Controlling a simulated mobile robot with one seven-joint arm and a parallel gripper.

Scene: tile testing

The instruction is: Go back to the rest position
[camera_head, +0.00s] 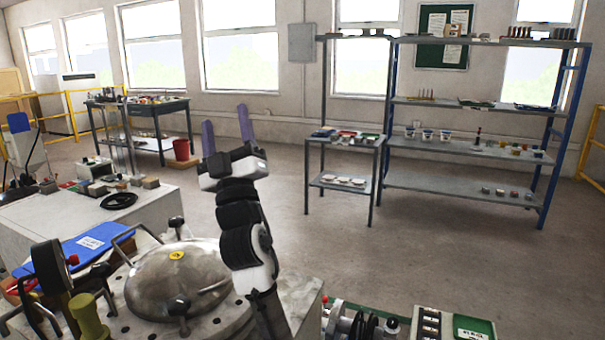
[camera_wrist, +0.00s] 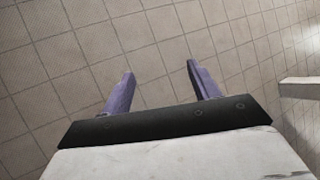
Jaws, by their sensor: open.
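My gripper (camera_head: 226,126) is raised in the middle of the head view, its two purple fingers pointing up and standing wide apart. Nothing is between them. The fingers also show in the wrist view (camera_wrist: 160,80), apart and empty over the bare tiled floor. In the head view my black and white arm rises beside a domed metal lid (camera_head: 178,278) on a bench and appears apart from it. No object is held.
A bench with a blue folder (camera_head: 85,243) is at left. A small shelf stand (camera_head: 345,183) and a large blue-posted shelf (camera_head: 470,182) stand at the right back. The middle floor (camera_head: 410,255) is clear.

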